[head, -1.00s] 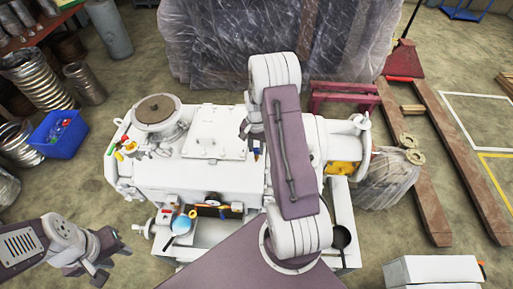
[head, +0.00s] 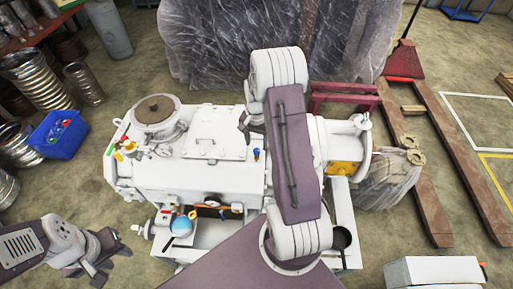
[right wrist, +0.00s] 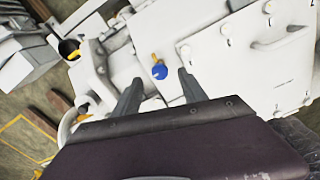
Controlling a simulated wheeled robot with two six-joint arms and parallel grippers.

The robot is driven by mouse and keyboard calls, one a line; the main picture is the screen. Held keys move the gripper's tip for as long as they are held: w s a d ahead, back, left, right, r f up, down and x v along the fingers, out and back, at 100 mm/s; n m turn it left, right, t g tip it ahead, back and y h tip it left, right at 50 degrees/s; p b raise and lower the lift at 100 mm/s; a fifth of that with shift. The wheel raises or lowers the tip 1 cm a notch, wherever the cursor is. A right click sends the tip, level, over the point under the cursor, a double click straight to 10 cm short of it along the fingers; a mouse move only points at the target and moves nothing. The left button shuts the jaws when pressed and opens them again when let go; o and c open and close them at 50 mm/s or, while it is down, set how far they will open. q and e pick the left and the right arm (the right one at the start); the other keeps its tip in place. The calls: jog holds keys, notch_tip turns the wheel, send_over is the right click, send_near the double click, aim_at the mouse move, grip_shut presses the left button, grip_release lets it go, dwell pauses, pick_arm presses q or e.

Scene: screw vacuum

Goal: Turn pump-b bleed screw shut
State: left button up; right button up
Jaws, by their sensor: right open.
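A small blue-headed screw with a brass stem (head: 256,154) stands on the white pump housing (head: 214,176), with no readable label. It also shows in the right wrist view (right wrist: 159,71). My right gripper (right wrist: 160,80) is open, and its two fingers show on either side of the screw in that picture, apart from it. I cannot tell the height gap. In the head view my right gripper (head: 244,121) is partly hidden by my arm, behind the screw. My left gripper (head: 97,272) hangs at the lower left, away from the pump; its jaw opening is unclear.
A round port (head: 156,108), a flat bolted cover (head: 216,147) and a light-blue bowl-like part (head: 181,224) are on or beside the pump. A blue bin (head: 58,135) stands at left. A pallet truck (head: 432,180) is at right. Wrapped goods stand behind.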

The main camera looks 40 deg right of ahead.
aim_at(257, 151)
notch_tip(257, 151, up, 5)
jog(key=shift+r, duration=0.2)
dwell(0.4)
jog(key=s+a+r+n+t, duration=0.15)
jog(key=a+r+n, duration=0.3)
jog(key=a, duration=0.75)
jog(key=s+a+f+n, duration=0.1)
jog(key=s+a+n, duration=0.1)
jog(key=s, duration=0.3)
jog(key=s+a+f+n, duration=0.2)
jog(key=s+a+n, duration=0.1)
jog(key=s, duration=0.3)
jog(key=shift+s+a+f+n, duration=0.15)
jog(key=shift+a+f+n, duration=0.15)
jog(key=shift+n, duration=0.45)
